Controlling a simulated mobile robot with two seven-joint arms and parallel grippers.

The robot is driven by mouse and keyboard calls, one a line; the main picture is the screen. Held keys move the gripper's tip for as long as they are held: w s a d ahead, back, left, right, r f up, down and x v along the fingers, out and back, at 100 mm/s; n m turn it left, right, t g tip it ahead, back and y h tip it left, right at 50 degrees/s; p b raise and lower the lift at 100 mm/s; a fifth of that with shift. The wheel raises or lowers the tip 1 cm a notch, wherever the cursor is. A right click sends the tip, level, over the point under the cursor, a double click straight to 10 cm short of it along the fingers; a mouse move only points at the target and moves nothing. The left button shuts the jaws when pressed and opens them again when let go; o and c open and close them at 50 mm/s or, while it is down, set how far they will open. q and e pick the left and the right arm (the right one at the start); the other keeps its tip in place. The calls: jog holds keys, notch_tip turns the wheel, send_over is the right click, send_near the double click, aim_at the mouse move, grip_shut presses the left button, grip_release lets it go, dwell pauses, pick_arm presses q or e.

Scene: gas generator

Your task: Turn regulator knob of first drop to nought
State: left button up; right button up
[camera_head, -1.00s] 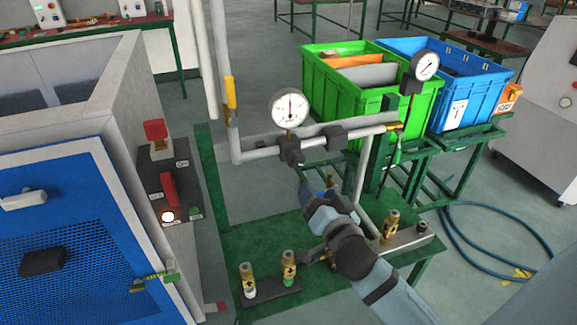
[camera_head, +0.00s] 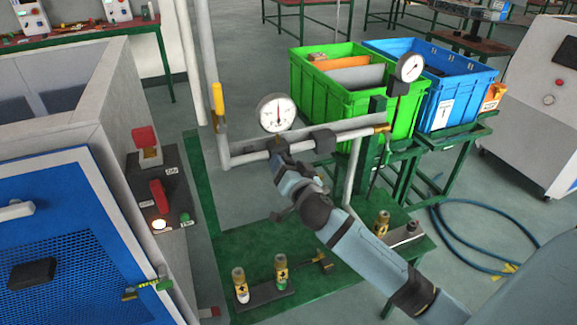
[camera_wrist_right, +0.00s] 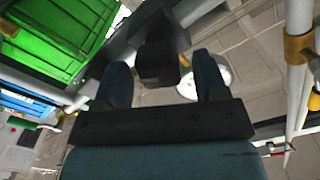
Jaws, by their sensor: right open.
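A white round pressure gauge (camera_head: 277,113) stands on the grey pipe, its needle pointing roughly upward. The black regulator body (camera_head: 281,146) is just below it, partly hidden by my right gripper (camera_head: 280,163). In the right wrist view a black knob (camera_wrist_right: 158,62) lies between the two fingers of my right gripper (camera_wrist_right: 160,60), with gaps on both sides. These fingers are open. The gauge (camera_wrist_right: 188,88) shows partly behind the right-hand finger. My left gripper is not in view.
A second gauge (camera_head: 409,67) stands at the right pipe end. Brass valves (camera_head: 281,272) stand on the green table (camera_head: 225,240) below. A green crate (camera_head: 310,90) and a blue crate (camera_head: 470,95) are behind. A yellow-handled valve (camera_head: 218,98) is left of the gauge.

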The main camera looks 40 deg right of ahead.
jog(key=c, duration=0.9)
